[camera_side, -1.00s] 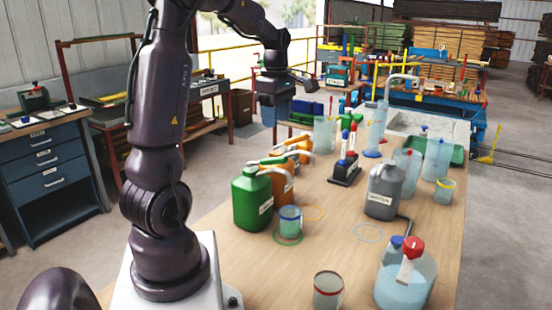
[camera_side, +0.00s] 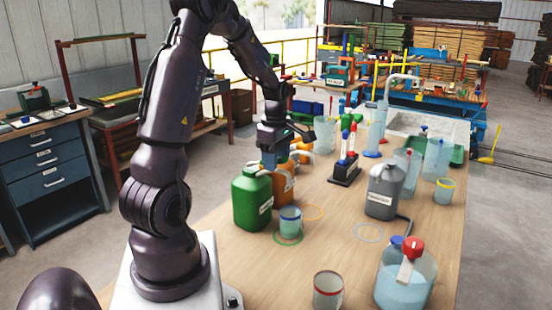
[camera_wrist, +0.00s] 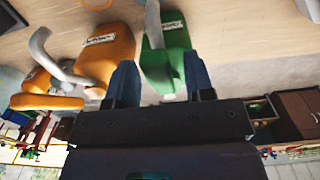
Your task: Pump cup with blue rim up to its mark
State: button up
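The cup with the blue rim (camera_side: 290,219) stands upright on the table inside a green ring (camera_side: 288,240), beside the green canister (camera_side: 250,203). The cup looks pale teal; its mark and liquid level are too small to tell. My gripper (camera_side: 269,162) is at the top of the green canister and hides most of its pump head. In the wrist view, my gripper (camera_wrist: 160,62) has its two blue fingers apart, with the green canister (camera_wrist: 170,55) between and beyond them. Nothing is visibly held. I cannot tell whether the fingers touch the pump.
Orange canisters (camera_side: 284,185) with pumps stand close behind the green one. A grey canister (camera_side: 383,190) stands to the right. A red-rimmed cup (camera_side: 328,290) and a red-capped jug (camera_side: 405,275) are at the front. The middle of the table is fairly clear.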

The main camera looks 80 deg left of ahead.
grip_shut()
jog(key=shift+s+a+r+t+h, duration=0.25)
jog(key=shift+s+r+t+h, duration=0.05)
jog(key=shift+r+t+h, duration=0.3)
jog(key=shift+o, duration=0.5)
grip_release()
notch_tip(320, 180, up, 13)
jog(key=s+a, duration=0.1)
jog(key=shift+s, duration=0.15)
jog(key=shift+a+f, duration=0.1)
jog(key=shift+a, duration=0.05)
